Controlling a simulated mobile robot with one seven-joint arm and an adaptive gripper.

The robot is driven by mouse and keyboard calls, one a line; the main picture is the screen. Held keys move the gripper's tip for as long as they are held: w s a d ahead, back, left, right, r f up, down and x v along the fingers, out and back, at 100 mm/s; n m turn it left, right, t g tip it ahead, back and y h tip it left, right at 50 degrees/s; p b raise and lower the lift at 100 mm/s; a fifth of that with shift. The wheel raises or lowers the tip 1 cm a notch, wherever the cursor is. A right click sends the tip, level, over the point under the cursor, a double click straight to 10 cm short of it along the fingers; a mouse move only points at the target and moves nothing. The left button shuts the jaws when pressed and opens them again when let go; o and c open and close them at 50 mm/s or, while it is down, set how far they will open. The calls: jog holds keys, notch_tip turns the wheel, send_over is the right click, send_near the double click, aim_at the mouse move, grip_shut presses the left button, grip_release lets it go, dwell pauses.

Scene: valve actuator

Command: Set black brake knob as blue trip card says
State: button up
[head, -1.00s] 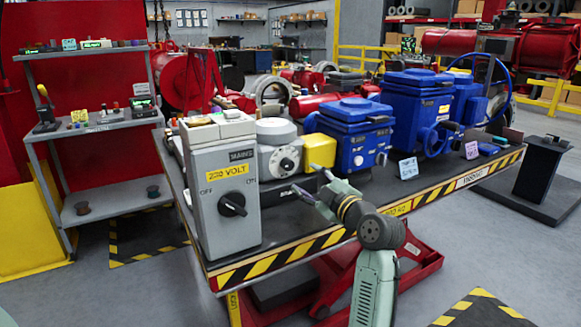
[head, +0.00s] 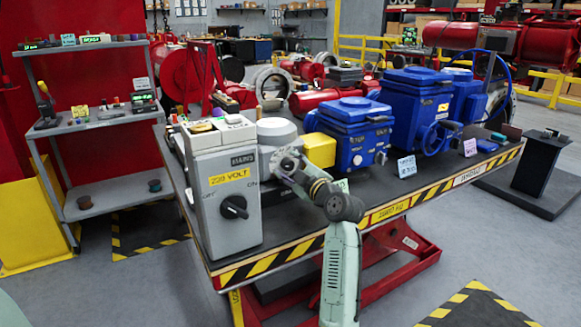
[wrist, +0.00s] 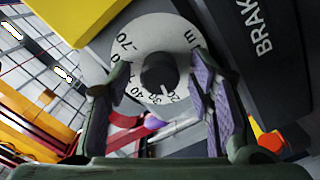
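The black brake knob (wrist: 158,72) sits in the middle of a white numbered dial (wrist: 134,42) in the wrist view, beside lettering that begins "BRAK". A white pointer mark shows on the lower-right side of the knob, near what looks like 20. My gripper (wrist: 158,88) is open, with one purple-padded finger on each side of the knob and gaps between. In the head view my gripper (head: 287,168) is in front of the dial and hides most of it. A pale blue card (head: 407,166) stands on the bench to the right; its writing is too small to read.
A grey mains box (head: 228,190) with a black switch stands left of the dial, and a yellow block (head: 320,150) right of it. Blue actuators (head: 362,140) stand further right. A pink card (head: 470,147) and a partly hidden greenish card (head: 342,185) stand along the bench edge.

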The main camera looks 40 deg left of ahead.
grip_shut()
dwell(0.4)
jog(key=shift+m+b, duration=0.3)
jog(key=shift+m, duration=0.1)
jog(key=m+b, duration=0.1)
jog(key=m, duration=0.6)
jog(key=shift+m+b, duration=0.3)
jog(key=m+p, duration=0.1)
jog(key=m, duration=0.4)
jog(key=shift+r, duration=0.1)
jog(key=shift+m+p, duration=0.85)
jog(key=shift+m, duration=1.25)
